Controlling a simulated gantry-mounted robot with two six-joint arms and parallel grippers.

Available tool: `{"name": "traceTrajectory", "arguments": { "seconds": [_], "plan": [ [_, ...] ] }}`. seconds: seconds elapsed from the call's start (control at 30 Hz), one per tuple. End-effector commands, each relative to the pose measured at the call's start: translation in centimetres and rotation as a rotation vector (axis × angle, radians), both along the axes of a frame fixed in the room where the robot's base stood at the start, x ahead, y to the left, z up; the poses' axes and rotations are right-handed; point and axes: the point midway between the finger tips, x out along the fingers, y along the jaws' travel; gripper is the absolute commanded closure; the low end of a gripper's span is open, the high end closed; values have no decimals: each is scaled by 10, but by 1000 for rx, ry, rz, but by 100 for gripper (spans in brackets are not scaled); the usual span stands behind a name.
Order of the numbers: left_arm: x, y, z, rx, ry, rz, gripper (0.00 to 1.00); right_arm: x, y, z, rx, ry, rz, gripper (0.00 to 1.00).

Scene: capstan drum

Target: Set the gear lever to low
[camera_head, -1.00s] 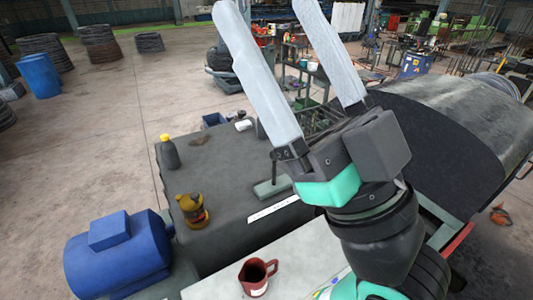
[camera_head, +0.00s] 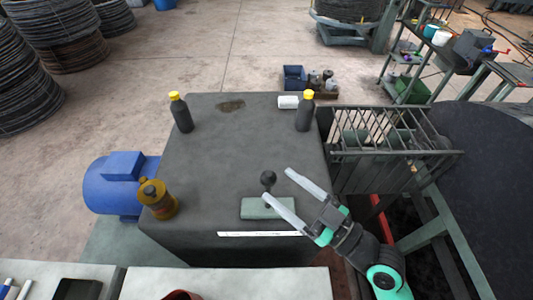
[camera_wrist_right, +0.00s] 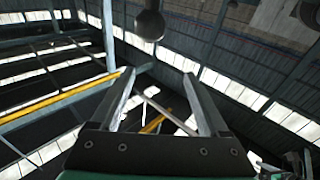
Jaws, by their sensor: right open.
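The gear lever (camera_head: 269,179) has a dark ball knob on a short stem. It rises from a grey-green base plate (camera_head: 255,212) near the front of the dark housing top (camera_head: 220,165). A white label strip (camera_head: 250,234) lies in front of the plate. My right gripper (camera_head: 276,184) is open and empty, with its two pale fingers pointing at the lever from the right. In the right wrist view, the knob (camera_wrist_right: 149,24) shows beyond the open fingertips, above the gap between them. I cannot tell whether a finger touches the stem. My left gripper is not in view.
An amber-brown oiler (camera_head: 158,200) stands at the housing's front left. Two dark bottles with yellow caps (camera_head: 181,113) (camera_head: 305,112) stand towards the back. A blue motor (camera_head: 118,180) is at left, a wire cage (camera_head: 390,145) at right. The middle of the housing top is clear.

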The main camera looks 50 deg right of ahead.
Motion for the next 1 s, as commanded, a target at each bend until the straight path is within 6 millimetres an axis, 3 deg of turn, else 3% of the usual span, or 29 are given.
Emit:
{"name": "traceTrajectory", "arguments": {
  "seconds": [0.03,0.17,0.43,0.6,0.73,1.0],
  "plan": [
    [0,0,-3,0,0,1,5,-8,-5,-18,16,43,-22,22],
    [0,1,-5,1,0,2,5,-21,-14,-44,40,107,-59,22],
    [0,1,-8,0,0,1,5,-17,-19,-48,43,113,-74,22],
    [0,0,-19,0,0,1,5,7,-19,-49,41,108,-73,22],
    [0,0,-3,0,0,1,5,38,-20,-42,42,113,-73,22],
    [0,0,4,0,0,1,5,86,-23,-45,44,113,-76,22]
  ]
}}
